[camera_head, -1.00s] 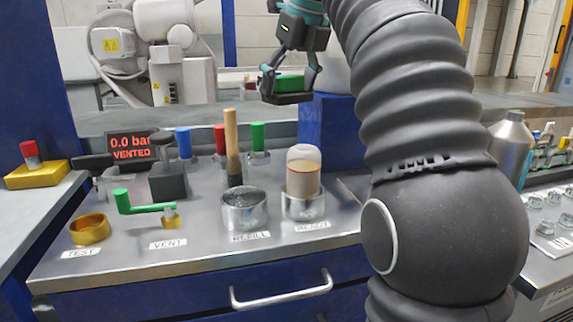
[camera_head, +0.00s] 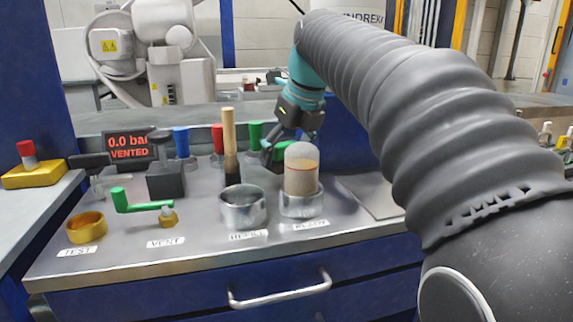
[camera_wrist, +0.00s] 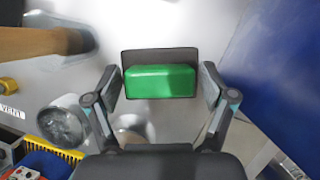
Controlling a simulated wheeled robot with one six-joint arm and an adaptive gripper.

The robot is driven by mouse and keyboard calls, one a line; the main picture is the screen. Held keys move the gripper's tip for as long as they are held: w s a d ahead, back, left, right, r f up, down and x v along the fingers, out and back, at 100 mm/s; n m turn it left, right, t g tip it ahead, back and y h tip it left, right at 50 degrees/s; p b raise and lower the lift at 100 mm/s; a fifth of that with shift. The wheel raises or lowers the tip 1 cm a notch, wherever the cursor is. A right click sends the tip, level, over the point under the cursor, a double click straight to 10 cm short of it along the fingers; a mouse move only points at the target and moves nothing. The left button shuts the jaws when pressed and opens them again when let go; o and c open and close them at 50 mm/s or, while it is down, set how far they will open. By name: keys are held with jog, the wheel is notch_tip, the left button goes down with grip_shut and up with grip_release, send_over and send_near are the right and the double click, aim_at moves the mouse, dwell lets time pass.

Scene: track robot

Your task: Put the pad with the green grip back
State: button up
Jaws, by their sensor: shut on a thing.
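The pad with the green grip is in my gripper (camera_head: 280,150). In the wrist view its green grip (camera_wrist: 160,82) is between my two fingers, with the dark pad (camera_wrist: 160,56) showing around it. In the head view the green grip (camera_head: 287,151) is partly hidden behind the clear jar with tan contents (camera_head: 301,172). My gripper is above the back of the steel bench (camera_head: 130,235), in front of the blue box. I cannot tell whether the pad touches the bench.
Blue (camera_head: 181,142), red (camera_head: 217,138) and green (camera_head: 254,134) upright handles stand along the back. A wooden handle (camera_head: 229,130) rises close by on the left. A metal cup (camera_head: 242,207) stands in front. The blue box (camera_head: 350,145) is close on the right.

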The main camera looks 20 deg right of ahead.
jog(key=shift+f, duration=1.2)
jog(key=shift+f, duration=0.15)
jog(key=o, duration=1)
jog(key=shift+c, duration=0.2)
jog(key=shift+r, duration=0.6)
jog(key=v, duration=1.1)
jog(key=shift+p, duration=0.45)
jog(key=shift+s, duration=0.15)
